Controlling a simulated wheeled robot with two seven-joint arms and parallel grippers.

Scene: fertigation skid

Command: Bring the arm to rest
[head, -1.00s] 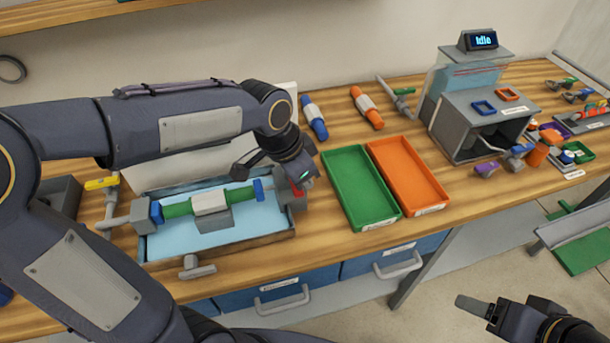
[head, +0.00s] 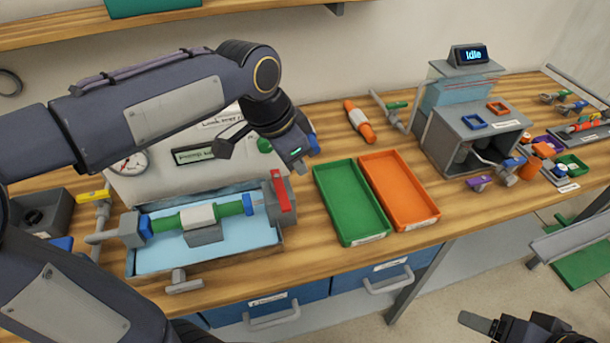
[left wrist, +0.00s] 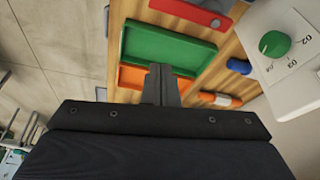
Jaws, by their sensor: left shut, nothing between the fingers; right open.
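My left arm reaches in from the left in the head view. Its gripper (head: 299,164) is shut and empty, raised above the bench between the skid unit and the green tray (head: 349,203). In the left wrist view the closed fingers (left wrist: 162,84) show against the green tray (left wrist: 168,48), with nothing between them. My right gripper (head: 481,324) is open at the bottom right of the head view, low and in front of the bench, partly cut off by the frame.
A blue basin (head: 165,259) holds a green pipe assembly, with a red handle (head: 279,190) at its right end. A white gauge panel (head: 150,187) stands behind. An orange tray (head: 401,190) lies right of the green one. A grey machine (head: 450,137) reads "Idle".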

